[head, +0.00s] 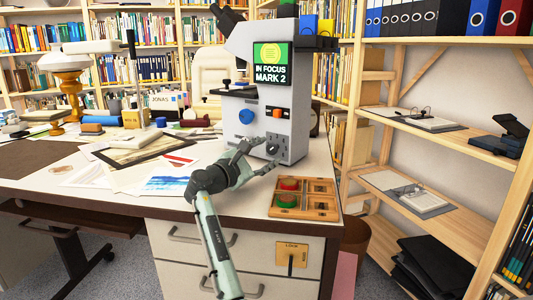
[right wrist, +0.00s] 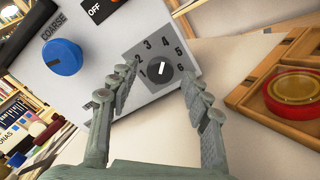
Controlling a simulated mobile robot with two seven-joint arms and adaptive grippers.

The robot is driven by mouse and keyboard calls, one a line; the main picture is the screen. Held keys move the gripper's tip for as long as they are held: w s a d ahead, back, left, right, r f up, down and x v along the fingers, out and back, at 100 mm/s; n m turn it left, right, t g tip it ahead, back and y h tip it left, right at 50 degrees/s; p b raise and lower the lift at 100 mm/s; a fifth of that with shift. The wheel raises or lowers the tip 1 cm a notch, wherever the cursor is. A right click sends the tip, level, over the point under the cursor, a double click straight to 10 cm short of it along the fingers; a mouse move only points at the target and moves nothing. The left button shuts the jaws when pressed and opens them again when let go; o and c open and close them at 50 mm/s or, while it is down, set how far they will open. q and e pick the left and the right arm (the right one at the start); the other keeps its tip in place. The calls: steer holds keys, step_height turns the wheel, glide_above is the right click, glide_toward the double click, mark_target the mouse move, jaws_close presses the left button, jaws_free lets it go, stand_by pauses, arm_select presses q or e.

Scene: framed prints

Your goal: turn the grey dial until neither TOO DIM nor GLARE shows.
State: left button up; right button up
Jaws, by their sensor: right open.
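The dial (right wrist: 158,72) is a dark round knob with a white pointer mark, on a grey plate numbered 1 to 6. It is low on the front of a white microscope (head: 262,95); in the head view the dial (head: 272,149) is beside my fingers. The microscope's screen (head: 272,64) reads IN FOCUS MARK 2; neither TOO DIM nor GLARE shows on it. My right gripper (head: 262,155) is open in front of the dial. In the right wrist view the open fingers (right wrist: 161,69) stand either side of the knob, with no clear contact. My left gripper is out of view.
A blue COARSE knob (right wrist: 62,57) and an orange OFF switch (head: 277,113) are near the dial. A wooden tray (head: 322,206) with red and green round pieces lies at the desk's right front. Papers (head: 167,186) lie left of my right arm.

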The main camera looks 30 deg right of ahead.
steer(key=v, duration=1.1)
steer(key=shift+s+a, duration=0.1)
steer(key=shift+s, duration=0.05)
steer(key=shift+a, duration=0.1)
